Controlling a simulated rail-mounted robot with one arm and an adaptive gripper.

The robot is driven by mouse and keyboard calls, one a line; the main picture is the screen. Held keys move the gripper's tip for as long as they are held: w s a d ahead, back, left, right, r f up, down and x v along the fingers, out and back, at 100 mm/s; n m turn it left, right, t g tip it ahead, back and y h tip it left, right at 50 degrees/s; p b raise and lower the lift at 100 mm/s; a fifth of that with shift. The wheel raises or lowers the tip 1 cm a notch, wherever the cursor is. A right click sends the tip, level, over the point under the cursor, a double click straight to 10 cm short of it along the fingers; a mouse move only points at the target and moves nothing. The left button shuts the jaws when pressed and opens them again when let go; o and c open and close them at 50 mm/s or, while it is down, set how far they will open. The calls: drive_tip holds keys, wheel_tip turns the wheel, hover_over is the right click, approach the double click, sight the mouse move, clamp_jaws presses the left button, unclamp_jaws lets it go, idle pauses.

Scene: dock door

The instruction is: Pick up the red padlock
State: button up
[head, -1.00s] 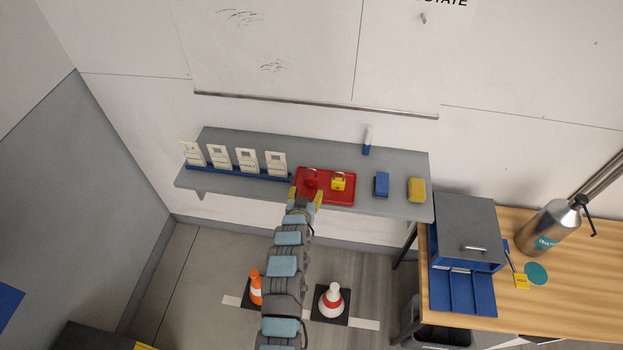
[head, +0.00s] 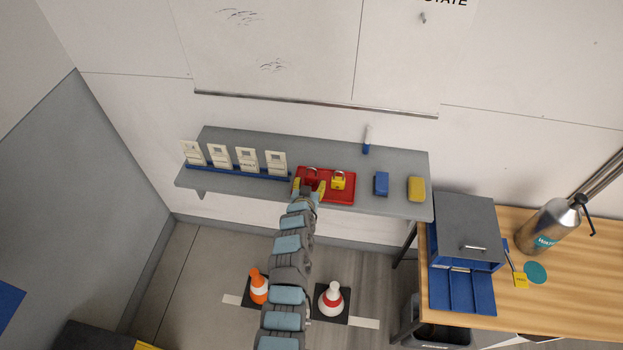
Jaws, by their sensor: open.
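The red padlock (head: 311,175) stands at the left end of a red tray (head: 346,198) on the grey wall shelf. Its metal shackle shows at the top, and its lower part is partly hidden by my gripper. My gripper (head: 310,185), with yellow fingers, is open at the padlock, one finger to each side in the picture. I cannot tell whether the fingers touch it. A yellow padlock (head: 338,181) stands just to the right in the same tray, close to the right finger.
White cards (head: 246,160) stand in a blue rack left of the tray. A blue block (head: 381,184), a yellow block (head: 416,189) and a marker (head: 367,140) are on the shelf to the right. A wooden bench (head: 575,270) is at right.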

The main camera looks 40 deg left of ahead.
sight(311, 182)
drive_tip(key=shift+b+x, duration=0.65)
drive_tip(key=shift+x, duration=0.8)
drive_tip(key=shift+f, duration=0.1)
drive_tip(key=shift+c, duration=0.3)
drive_tip(key=c, duration=1)
